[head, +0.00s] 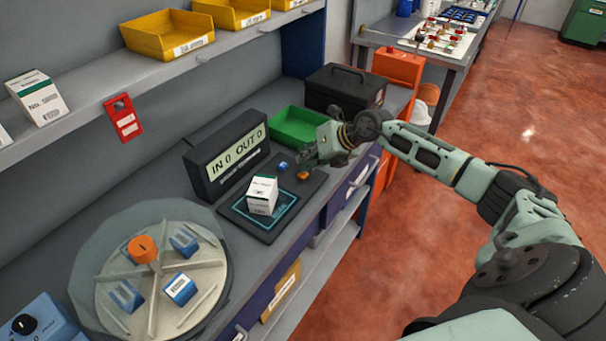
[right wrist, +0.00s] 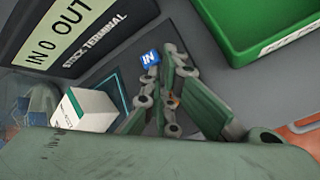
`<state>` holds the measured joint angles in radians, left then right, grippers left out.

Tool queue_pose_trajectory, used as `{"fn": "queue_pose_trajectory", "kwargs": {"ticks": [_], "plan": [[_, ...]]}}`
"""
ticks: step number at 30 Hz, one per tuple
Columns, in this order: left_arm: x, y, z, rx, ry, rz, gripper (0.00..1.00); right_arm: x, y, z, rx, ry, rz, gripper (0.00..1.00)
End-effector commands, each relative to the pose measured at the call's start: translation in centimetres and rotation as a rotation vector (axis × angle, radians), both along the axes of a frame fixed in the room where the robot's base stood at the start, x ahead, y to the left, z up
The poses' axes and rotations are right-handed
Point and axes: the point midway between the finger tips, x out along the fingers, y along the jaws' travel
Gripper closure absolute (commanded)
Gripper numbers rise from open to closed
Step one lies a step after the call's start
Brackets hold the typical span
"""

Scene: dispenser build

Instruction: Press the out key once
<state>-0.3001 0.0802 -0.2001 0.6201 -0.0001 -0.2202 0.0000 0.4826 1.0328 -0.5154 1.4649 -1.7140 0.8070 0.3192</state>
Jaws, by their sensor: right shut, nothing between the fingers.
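The stock terminal (head: 226,155) stands on the bench and its display reads IN 0 OUT 0. In front of it is a dark pad with a blue key (head: 283,165) and an orange key (head: 304,175). The blue key reads IN in the right wrist view (right wrist: 150,58); the orange key, whose label I cannot read, is mostly hidden there behind the fingers. My right gripper (head: 311,160) is shut and empty, just above and beside the keys. Its fingers also show in the right wrist view (right wrist: 171,92). I cannot tell whether they touch a key. My left gripper is not in view.
A white and green box (head: 262,195) sits on the pad's marked square. A green bin (head: 298,126) and a black case (head: 345,88) stand behind the gripper. A round carousel (head: 150,275) holds blue items at left. A shelf with yellow bins (head: 167,36) runs above.

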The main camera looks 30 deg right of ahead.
Motion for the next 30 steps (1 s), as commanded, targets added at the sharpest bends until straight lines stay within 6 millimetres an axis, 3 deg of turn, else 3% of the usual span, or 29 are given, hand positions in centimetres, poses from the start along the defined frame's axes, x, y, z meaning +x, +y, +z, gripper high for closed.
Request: {"fn": "queue_pose_trajectory", "kwargs": {"ticks": [30], "plan": [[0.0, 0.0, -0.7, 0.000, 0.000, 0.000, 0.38, 0.0, 0.0, -1.1, 0.000, 0.002, 0.001, 1.00]]}}
